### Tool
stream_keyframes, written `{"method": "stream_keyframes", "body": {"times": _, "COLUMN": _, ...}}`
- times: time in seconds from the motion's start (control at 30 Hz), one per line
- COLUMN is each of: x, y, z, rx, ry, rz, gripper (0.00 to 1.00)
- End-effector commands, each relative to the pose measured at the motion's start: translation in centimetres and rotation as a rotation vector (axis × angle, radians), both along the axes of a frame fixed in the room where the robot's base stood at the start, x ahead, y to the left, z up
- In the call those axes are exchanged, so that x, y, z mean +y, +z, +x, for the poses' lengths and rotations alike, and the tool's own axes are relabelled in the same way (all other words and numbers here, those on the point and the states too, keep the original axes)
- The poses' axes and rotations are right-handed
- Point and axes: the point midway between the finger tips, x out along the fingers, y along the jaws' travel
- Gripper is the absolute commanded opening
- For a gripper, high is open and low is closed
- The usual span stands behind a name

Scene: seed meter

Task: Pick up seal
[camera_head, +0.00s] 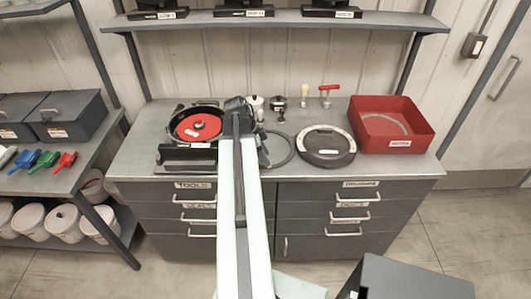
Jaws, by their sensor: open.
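A thin dark grey ring (291,152), which looks like the seal, lies flat on the workbench just right of my arm. Its left part is hidden behind my arm. My gripper (239,104) is above the bench, to the upper left of the ring and apart from it in the picture. Its jaws are open; they are small and dark here, and I see nothing held in them.
The workbench (135,155) holds a black housing with a red disc (198,126) at left. Small tools, including a red-handled one (329,88), stand behind. A shelf (200,20) spans above.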

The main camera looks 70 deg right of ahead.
Motion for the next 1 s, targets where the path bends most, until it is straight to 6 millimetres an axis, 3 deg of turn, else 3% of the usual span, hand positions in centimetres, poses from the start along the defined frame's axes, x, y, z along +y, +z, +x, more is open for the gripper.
{"method": "stream_keyframes", "body": {"times": 0.03, "x": -0.2, "y": -1.7, "z": -0.2, "rx": 0.000, "ry": -0.001, "rz": 0.000, "gripper": 0.42}}
{"method": "stream_keyframes", "body": {"times": 0.13, "x": -0.5, "y": -3.4, "z": -0.7, "rx": 0.000, "ry": 0.001, "rz": 0.000, "gripper": 0.42}}
{"method": "stream_keyframes", "body": {"times": 0.4, "x": -0.7, "y": -3.4, "z": -1.0, "rx": 0.000, "ry": 0.003, "rz": 0.000, "gripper": 0.42}}
{"method": "stream_keyframes", "body": {"times": 0.43, "x": -0.7, "y": -3.4, "z": -1.0, "rx": 0.000, "ry": 0.003, "rz": 0.000, "gripper": 0.39}}
{"method": "stream_keyframes", "body": {"times": 0.57, "x": -0.7, "y": -3.4, "z": -0.9, "rx": 0.000, "ry": 0.003, "rz": 0.000, "gripper": 0.03}}
{"method": "stream_keyframes", "body": {"times": 0.6, "x": -0.6, "y": -3.4, "z": -0.9, "rx": 0.000, "ry": 0.004, "rz": 0.000, "gripper": 0.00}}
{"method": "stream_keyframes", "body": {"times": 1.0, "x": -0.6, "y": -2.6, "z": -0.9, "rx": 0.000, "ry": 0.004, "rz": 0.000, "gripper": 0.00}}
